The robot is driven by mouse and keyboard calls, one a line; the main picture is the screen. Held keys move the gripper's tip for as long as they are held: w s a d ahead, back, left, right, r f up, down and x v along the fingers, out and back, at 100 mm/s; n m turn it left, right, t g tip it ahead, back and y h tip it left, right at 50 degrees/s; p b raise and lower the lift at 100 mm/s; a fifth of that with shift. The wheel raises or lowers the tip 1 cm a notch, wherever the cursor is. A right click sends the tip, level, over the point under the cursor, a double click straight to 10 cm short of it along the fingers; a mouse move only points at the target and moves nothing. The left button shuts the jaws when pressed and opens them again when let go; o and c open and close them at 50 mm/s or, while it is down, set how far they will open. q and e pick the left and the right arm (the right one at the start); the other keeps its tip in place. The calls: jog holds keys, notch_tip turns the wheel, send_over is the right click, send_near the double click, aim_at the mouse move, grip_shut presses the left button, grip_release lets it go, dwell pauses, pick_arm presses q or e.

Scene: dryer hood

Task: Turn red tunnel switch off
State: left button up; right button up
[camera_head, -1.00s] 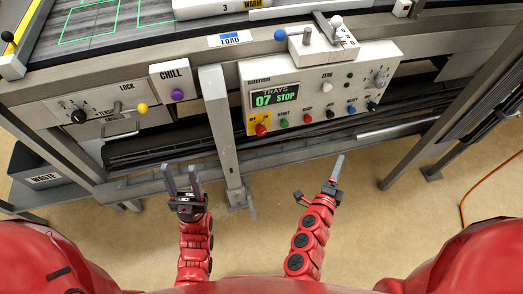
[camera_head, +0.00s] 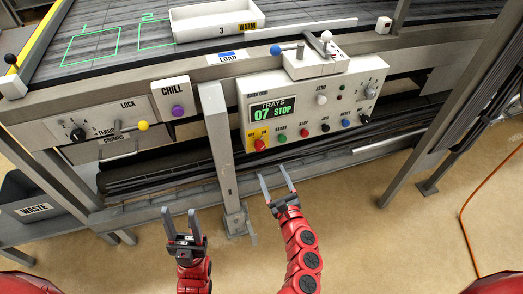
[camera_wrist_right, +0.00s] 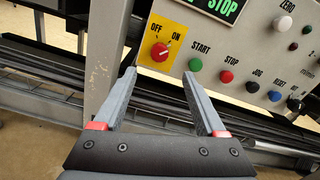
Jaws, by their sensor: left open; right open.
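The red switch (camera_head: 260,144) is a round red knob on a yellow plate at the lower left of the control panel (camera_head: 328,97). In the right wrist view the red switch (camera_wrist_right: 159,52) has a white pointer line tilted toward the upper right, toward the ON label; OFF is at its upper left. My right gripper (camera_head: 275,183) is open and empty, below and in front of the switch, apart from it. In the right wrist view its fingers (camera_wrist_right: 160,95) point up toward the panel. My left gripper (camera_head: 181,216) is open and empty, lower left of the grey post.
Green START (camera_head: 281,139) and red STOP (camera_head: 304,133) buttons sit close right of the switch. A grey upright post (camera_head: 223,150) stands just left of the panel. The CHILL box with a purple knob (camera_head: 178,111) is further left. Floor space before the panel is clear.

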aim_at(261, 149)
jog(key=b+x, duration=0.1)
jog(key=x, duration=1)
jog(key=shift+w+f, duration=0.1)
jog(key=shift+w, duration=0.05)
grip_shut()
